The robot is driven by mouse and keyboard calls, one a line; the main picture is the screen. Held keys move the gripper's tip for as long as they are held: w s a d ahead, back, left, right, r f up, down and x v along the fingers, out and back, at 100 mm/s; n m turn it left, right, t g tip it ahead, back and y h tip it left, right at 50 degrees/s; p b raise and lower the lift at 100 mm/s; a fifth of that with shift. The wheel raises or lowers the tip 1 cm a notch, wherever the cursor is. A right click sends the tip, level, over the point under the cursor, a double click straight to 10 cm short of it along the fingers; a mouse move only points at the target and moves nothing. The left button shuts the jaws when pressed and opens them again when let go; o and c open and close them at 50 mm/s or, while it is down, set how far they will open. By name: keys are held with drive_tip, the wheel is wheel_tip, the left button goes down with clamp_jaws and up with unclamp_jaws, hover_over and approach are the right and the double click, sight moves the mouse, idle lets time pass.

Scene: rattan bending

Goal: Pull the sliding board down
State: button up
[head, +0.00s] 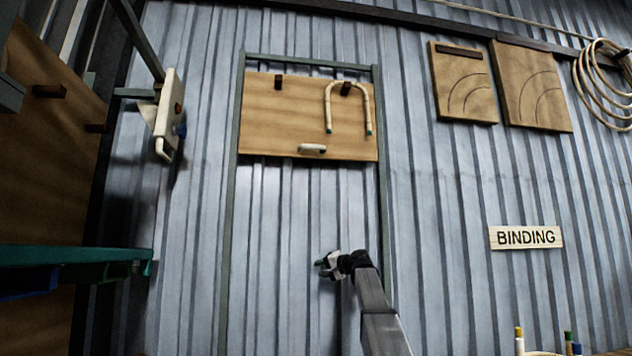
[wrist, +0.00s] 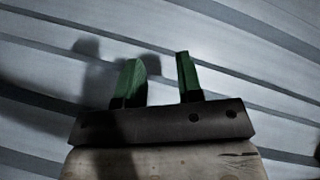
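The sliding board (head: 262,118) is a tan wooden panel set high in a grey-green frame on the corrugated wall. A white handle (head: 312,148) sits near its lower edge. A bent cane piece (head: 328,105) hangs on it from a dark peg. My gripper (head: 320,263) is below the board, in front of bare wall and apart from the handle. In the wrist view its two green fingers (wrist: 159,80) stand apart with nothing between them. The board is not in the wrist view.
The frame's side rails (head: 230,240) run down both sides, with bare wall between them under the board. Wooden panels (head: 465,85) and coiled cane (head: 600,85) hang at upper right. A BINDING sign (head: 526,238) is at right. A wall-mounted white device (head: 165,115) and a green shelf (head: 70,255) are at left.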

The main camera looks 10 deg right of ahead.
drive_tip(key=s+d+r+t+y, duration=0.1)
drive_tip(key=d+r+y, duration=0.1)
drive_tip(key=r, duration=1)
drive_tip(key=s+d+r+t+y, duration=0.1)
drive_tip(key=s+r, duration=0.1)
drive_tip(key=r, duration=1.1)
drive_tip(key=n+y, duration=0.2)
drive_tip(key=y, duration=0.1)
approach(319, 148)
drive_tip(key=x, duration=1.1)
drive_tip(key=shift+w+a+r, duration=0.1)
drive_tip(key=shift+w+a, duration=0.1)
drive_tip(key=shift+a, duration=0.05)
clamp_jaws()
